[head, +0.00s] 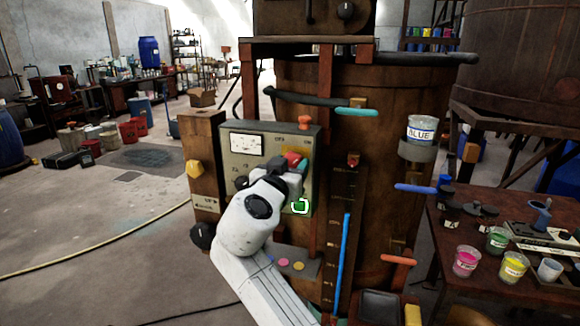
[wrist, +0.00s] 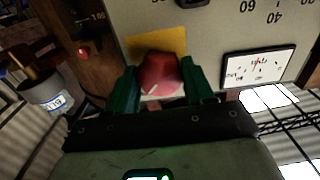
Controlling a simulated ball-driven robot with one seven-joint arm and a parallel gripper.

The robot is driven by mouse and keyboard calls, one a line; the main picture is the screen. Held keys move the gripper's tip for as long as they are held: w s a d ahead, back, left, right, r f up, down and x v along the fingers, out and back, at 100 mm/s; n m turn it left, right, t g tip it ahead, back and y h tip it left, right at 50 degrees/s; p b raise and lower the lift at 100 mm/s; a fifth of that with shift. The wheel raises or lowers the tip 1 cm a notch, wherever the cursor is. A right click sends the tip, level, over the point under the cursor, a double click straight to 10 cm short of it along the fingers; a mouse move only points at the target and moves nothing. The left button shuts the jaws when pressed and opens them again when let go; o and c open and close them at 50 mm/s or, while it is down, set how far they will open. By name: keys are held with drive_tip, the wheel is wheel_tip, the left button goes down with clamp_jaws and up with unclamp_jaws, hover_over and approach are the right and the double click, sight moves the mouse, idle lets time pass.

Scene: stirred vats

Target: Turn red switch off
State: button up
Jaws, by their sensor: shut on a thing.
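The red switch (head: 292,159) is a knob on a yellow plate (head: 291,150) on the grey control panel (head: 231,142). In the wrist view the red switch (wrist: 158,72) sits between the two dark green fingers of my gripper (wrist: 161,80), and a pale mark shows on its lower part. My gripper (head: 294,165) is shut on the switch, with one finger on each side. In the head view my wrist hides the lower middle of the panel. The knob's labels are too small to read.
A white gauge (head: 249,144) is on the panel, and an orange-red button (head: 305,121) stands above it. A yellow knob (head: 194,168) is on the wooden post at left. The large brown vat (head: 385,140) stands behind. A table (head: 450,235) with paint cups is at right.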

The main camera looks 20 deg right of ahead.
drive_tip(key=n, duration=0.4)
drive_tip(key=shift+r+n, duration=0.1)
drive_tip(key=shift+n, duration=0.2)
drive_tip(key=n+p, duration=0.2)
drive_tip(key=n, duration=0.2)
drive_tip(key=shift+n, duration=0.3)
drive_tip(key=n+p, duration=0.2)
drive_tip(key=n, duration=0.3)
drive_tip(key=shift+r+p, duration=0.1)
drive_tip(key=shift+p, duration=0.3)
drive_tip(key=shift+a+n+p, duration=0.1)
drive_tip(key=shift+n+p, duration=0.95)
drive_tip(key=shift+n, duration=0.85)
drive_tip(key=o, duration=0.8)
drive_tip(key=shift+f, duration=0.2)
drive_tip(key=shift+o, duration=1.2)
